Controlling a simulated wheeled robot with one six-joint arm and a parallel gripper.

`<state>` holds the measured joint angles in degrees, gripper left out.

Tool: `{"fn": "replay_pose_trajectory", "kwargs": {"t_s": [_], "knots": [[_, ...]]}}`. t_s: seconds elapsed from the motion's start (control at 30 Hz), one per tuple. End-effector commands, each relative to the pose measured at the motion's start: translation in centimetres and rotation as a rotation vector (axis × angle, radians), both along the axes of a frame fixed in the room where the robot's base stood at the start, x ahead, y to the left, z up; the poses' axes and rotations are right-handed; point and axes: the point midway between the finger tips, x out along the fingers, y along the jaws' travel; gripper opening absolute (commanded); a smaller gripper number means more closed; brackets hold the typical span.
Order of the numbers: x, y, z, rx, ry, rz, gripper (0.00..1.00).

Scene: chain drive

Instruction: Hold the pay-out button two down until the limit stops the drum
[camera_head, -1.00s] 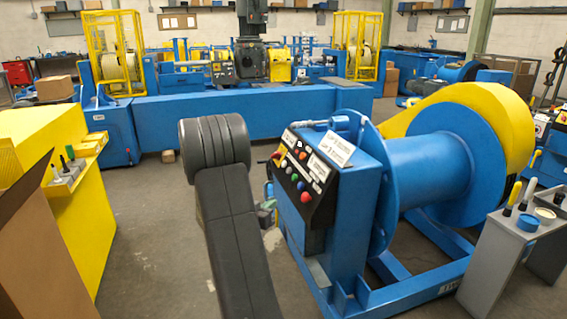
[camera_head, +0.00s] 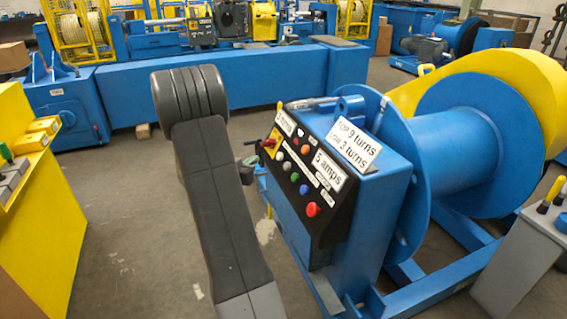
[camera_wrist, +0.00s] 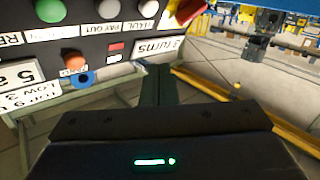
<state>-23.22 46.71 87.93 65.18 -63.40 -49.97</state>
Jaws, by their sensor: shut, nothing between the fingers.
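The blue drum (camera_head: 455,160) has no rope visible on its barrel. Its sloped black control panel (camera_head: 330,222) carries a red button (camera_head: 313,209), a blue one (camera_head: 303,190), a green one (camera_head: 294,177) and pale ones (camera_head: 286,166). In the wrist view a "PAY OUT" label (camera_wrist: 99,29) sits beside a pale button (camera_wrist: 108,8), with a "HAUL" label next to it. My gripper (camera_wrist: 158,84) is shut and empty, apart from the buttons in that view. In the head view it is partly hidden behind my arm, left of the panel.
Signs reading "9 turns", "3 turns" (camera_head: 355,145) and "5 amps" (camera_head: 328,170) stand on the panel housing. A yellow cabinet (camera_head: 50,215) is at left, a grey stand (camera_head: 525,260) at right. A long blue machine (camera_head: 230,85) crosses behind. Bare floor lies between.

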Motion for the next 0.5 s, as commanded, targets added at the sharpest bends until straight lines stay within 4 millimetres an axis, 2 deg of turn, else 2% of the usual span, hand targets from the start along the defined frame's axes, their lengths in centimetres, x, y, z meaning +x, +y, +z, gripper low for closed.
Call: {"fn": "replay_pose_trajectory", "kwargs": {"t_s": [0.33,0.5], "knots": [[0.0,-0.1,-0.1,0.0,0.0,0.0,0.0],[0.4,-1.3,-1.0,0.0,0.001,-0.001,0.0]]}}
